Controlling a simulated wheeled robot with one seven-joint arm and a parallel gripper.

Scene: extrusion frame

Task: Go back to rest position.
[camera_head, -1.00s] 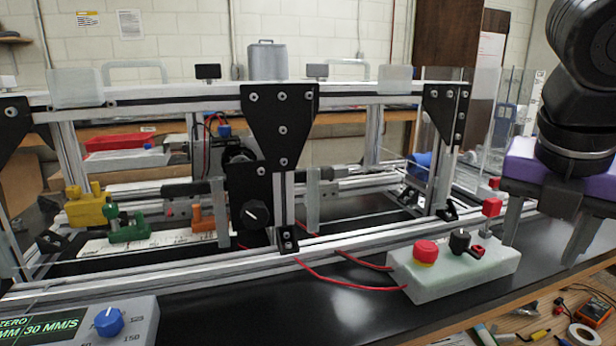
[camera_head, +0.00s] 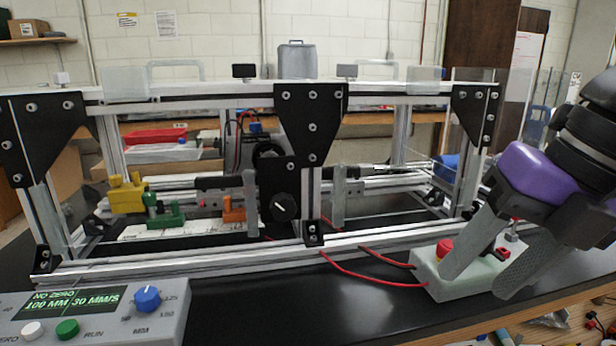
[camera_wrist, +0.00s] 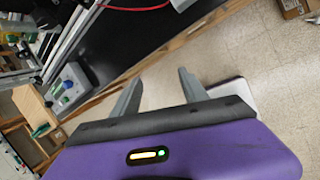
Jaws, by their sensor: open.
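My gripper (camera_head: 478,272) is at the right of the head view, tilted, with its two grey fingers spread apart and nothing between them. One finger passes in front of the pale switch box (camera_head: 452,285) and partly hides it and its red button (camera_head: 444,248). In the wrist view my gripper (camera_wrist: 161,83) shows both fingers apart, with the bench edge and floor beyond. I cannot tell whether a finger touches the box.
An aluminium extrusion frame (camera_head: 200,263) with black plates spans the bench. A control box (camera_head: 100,312) with a display, blue knob and buttons stands front left. Red cables (camera_head: 372,278) run to the switch box. Loose tools lie at lower right.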

